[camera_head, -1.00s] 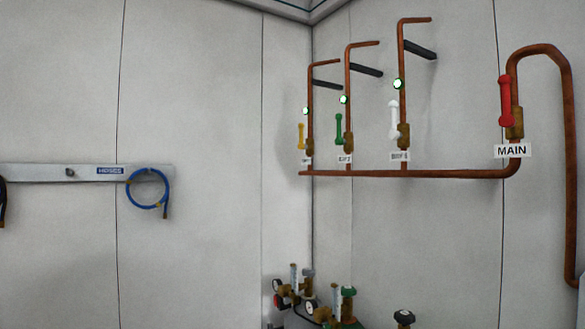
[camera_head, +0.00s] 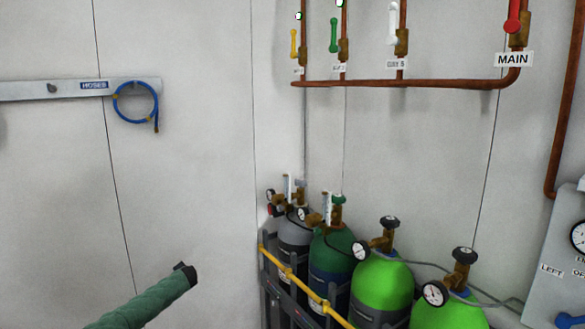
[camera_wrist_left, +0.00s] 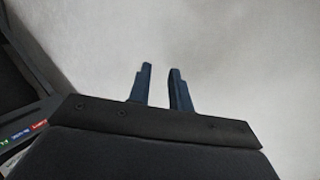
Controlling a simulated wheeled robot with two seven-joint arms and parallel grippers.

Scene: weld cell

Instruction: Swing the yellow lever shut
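The yellow lever (camera_head: 293,43) is on the leftmost branch of the copper pipework, high on the wall in the head view. It stands upright, alongside its pipe, above a small label. A green lever (camera_head: 334,36), a white lever (camera_head: 393,23) and a red lever (camera_head: 513,16) stand upright to its right. My left gripper (camera_wrist_left: 160,75) shows in the left wrist view with its two blue fingers apart. Nothing is between them, and a plain pale surface lies beyond.
Several gas cylinders (camera_head: 382,291) stand below the pipes, behind a yellow bar (camera_head: 305,285). A blue hose (camera_head: 116,103) hangs from a wall rail (camera_head: 30,91) at left. A gauge panel (camera_head: 562,262) is at right.

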